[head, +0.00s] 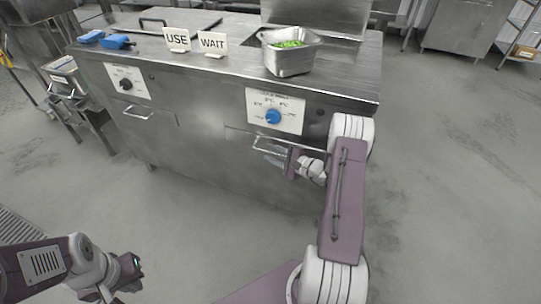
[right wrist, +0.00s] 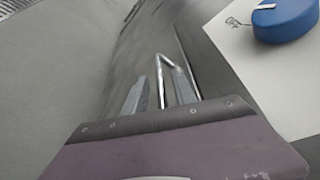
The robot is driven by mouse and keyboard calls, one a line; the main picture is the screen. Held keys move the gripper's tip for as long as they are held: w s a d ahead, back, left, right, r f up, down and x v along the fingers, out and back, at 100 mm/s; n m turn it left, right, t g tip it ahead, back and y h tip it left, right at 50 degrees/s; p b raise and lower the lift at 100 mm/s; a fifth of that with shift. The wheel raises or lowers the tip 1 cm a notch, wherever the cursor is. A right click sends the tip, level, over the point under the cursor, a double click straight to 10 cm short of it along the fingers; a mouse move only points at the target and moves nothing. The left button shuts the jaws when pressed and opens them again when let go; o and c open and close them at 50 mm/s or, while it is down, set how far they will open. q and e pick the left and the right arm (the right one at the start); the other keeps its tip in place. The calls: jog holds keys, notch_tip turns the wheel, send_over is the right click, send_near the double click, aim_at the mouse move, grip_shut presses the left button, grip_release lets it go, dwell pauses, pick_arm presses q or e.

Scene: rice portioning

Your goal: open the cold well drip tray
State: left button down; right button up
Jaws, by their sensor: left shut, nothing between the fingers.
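The drip tray front (head: 240,139) under the blue-knob dial sits in the counter's front panel and looks flush with it. Its bar handle (head: 262,142) sticks out from it; the handle also shows in the right wrist view (right wrist: 162,72). My right gripper (head: 277,155) is at this handle. In the right wrist view its two fingers (right wrist: 160,92) are apart, with the handle bar between them, nearer the right finger. A gap shows between the bar and the left finger. My left gripper (head: 136,266) is shut and empty, low at the left, away from the counter.
The blue knob (head: 273,116) is just above the handle. A second handle (head: 138,112) is under the black-knob dial (head: 126,85). The floor in front is clear.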

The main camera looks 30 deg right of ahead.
jog(key=shift+w+a+f, duration=0.1)
jog(key=shift+w+a, duration=0.05)
jog(key=shift+w, duration=0.2)
jog(key=shift+c, duration=0.3)
grip_shut()
dwell(0.9)
